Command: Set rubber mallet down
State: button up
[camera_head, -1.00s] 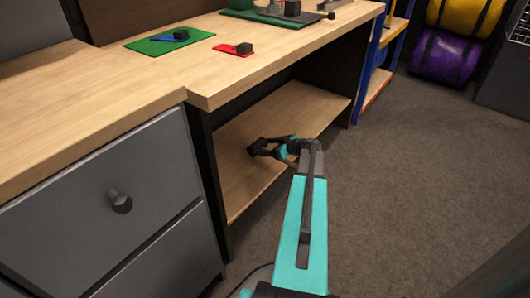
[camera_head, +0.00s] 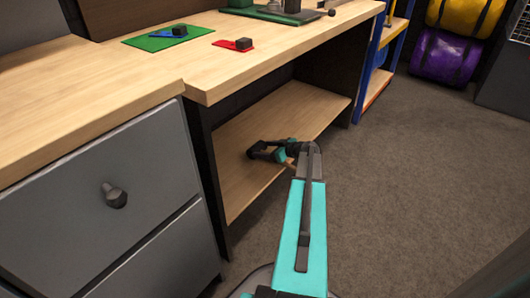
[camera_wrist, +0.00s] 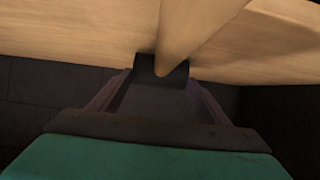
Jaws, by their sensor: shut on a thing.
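In the wrist view a pale wooden handle (camera_wrist: 200,32), which I take to be the rubber mallet's, runs from between my fingertips toward the upper right. A dark block sits at its near end; I cannot tell if it is the mallet's head or finger pads. My gripper (camera_wrist: 161,72) is shut on the handle. In the head view my gripper (camera_head: 256,151) is low in the open bay under the workbench, over the wooden lower shelf (camera_head: 232,182). The mallet is hardly visible there, and whether it touches the shelf is unclear.
The workbench top (camera_head: 130,85) is above and left, with a green mat (camera_head: 150,43), a red piece (camera_head: 226,44) and other small parts. A grey drawer unit (camera_head: 75,215) flanks the bay on the left. The shelf around my gripper looks bare. Carpet (camera_head: 410,190) lies open at right.

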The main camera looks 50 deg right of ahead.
jog(key=shift+f, duration=0.1)
dwell(0.3)
jog(key=o, duration=1.4)
jog(key=shift+o, duration=0.2)
jog(key=shift+s+r, duration=0.25)
jog(key=shift+r, duration=0.05)
jog(key=p+v, duration=0.4)
jog(key=v, duration=0.7)
jog(key=shift+s+r, duration=0.1)
jog(key=shift+s, duration=0.1)
jog(key=shift+s, duration=0.1)
